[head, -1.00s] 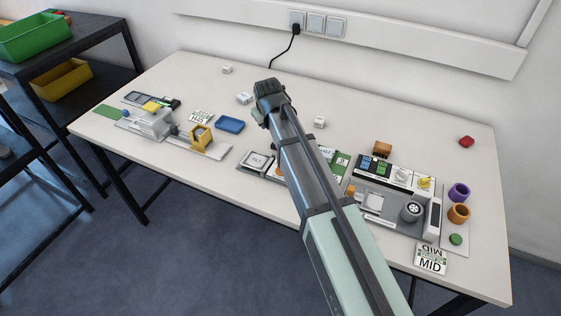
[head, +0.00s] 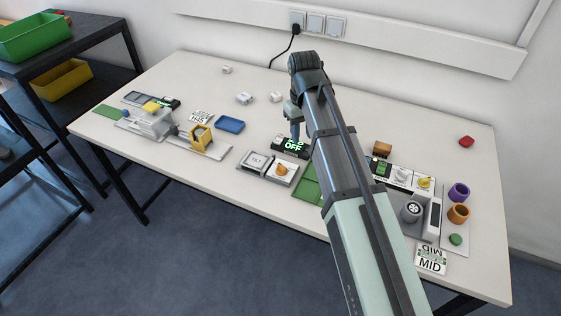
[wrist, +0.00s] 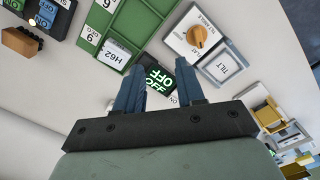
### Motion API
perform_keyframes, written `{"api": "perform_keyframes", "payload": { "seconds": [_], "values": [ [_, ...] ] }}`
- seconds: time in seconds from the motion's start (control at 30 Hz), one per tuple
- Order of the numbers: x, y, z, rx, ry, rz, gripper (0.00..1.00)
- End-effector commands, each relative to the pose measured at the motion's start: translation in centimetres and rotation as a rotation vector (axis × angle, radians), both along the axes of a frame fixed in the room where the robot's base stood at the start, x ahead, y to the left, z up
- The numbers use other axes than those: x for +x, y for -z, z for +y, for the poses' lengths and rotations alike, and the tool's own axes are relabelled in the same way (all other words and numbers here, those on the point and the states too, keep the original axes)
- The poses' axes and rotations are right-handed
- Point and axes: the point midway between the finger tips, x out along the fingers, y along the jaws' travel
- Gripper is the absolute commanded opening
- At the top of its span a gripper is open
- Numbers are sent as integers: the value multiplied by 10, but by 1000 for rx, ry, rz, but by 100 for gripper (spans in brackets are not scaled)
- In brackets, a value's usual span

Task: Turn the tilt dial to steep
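The tilt dial is an orange knob (head: 281,169) on a white plate, beside a grey TILT label plate (head: 256,161) on the table. In the wrist view the knob (wrist: 199,37) is at upper right, with the TILT label (wrist: 226,67) below it. The small lettering around the knob is only partly readable, so I cannot tell its setting. My gripper (wrist: 151,67) is open and empty, with its blue fingers apart. In the head view its fingers hang above a black display reading OFF (head: 290,146), behind the dial, and do not touch the knob.
A green tray (head: 308,187) lies right of the dial, partly hidden by my arm. A grey machine with a wheel (head: 411,211) and a yellow knob (head: 424,183) stand further right. A blue tray (head: 230,124) and a yellow-grey device (head: 200,138) are to the left.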

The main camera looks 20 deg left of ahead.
Motion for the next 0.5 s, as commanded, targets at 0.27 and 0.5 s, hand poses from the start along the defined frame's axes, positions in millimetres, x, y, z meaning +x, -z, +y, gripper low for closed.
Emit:
{"api": "perform_keyframes", "payload": {
  "seconds": [0.27, 0.5],
  "values": [
    [-36, -29, 40, 34, -142, 0, 38],
    [-45, -28, 49, 43, -180, 0, 38]
  ]
}}
